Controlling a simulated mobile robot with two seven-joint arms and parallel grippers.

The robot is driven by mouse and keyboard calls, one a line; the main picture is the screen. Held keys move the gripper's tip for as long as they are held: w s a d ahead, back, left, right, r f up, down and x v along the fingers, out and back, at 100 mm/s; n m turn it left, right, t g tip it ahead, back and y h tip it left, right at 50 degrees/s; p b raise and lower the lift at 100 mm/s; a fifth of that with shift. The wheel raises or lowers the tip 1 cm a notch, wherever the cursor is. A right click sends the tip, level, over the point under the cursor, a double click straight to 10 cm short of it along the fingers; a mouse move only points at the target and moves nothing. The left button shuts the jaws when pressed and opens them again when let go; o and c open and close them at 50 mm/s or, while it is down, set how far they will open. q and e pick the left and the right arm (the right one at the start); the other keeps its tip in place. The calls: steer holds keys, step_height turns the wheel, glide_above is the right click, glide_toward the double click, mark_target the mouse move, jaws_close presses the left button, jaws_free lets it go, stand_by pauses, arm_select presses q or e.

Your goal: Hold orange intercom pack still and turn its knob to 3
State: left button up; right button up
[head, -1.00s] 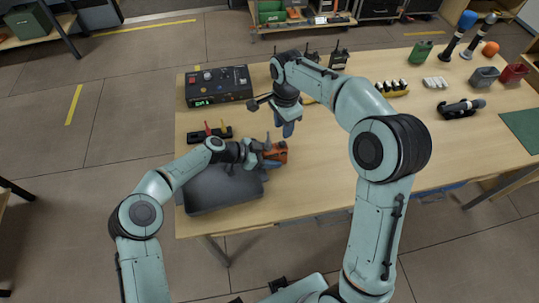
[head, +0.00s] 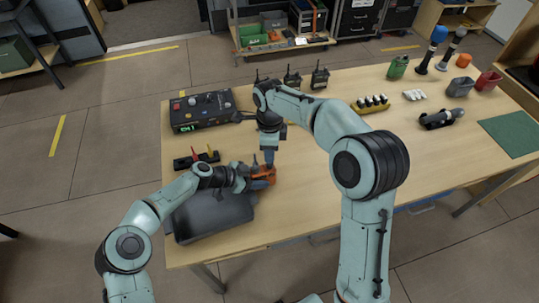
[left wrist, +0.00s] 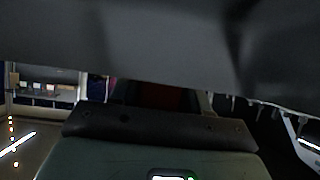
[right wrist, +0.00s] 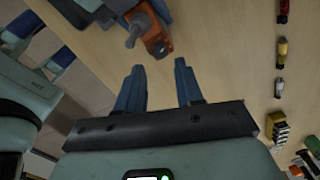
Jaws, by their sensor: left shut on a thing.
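The orange intercom pack (head: 264,181) is near the front left of the table, beside a dark grey tray. My left gripper (head: 247,174) is shut on the pack from its left side. The pack (right wrist: 146,28) also shows at the top of the right wrist view, with a small round knob-like part on its near end. A grey post-like part sticks out beside it. My right gripper (right wrist: 160,88) is open and empty, its two blue fingers apart and short of the pack. In the head view the right gripper (head: 269,155) is just above the pack. The knob's setting is unreadable. The left wrist view is mostly blocked.
A black control box (head: 201,108) with a green display stands at the back left. A small black holder (head: 196,159) has red and yellow pieces upright.

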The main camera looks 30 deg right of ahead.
steer(key=shift+f, duration=2.65)
steer(key=shift+f+n, duration=0.15)
steer(key=shift+n, duration=0.35)
steer(key=n, duration=0.7)
steer(key=shift+n, duration=0.4)
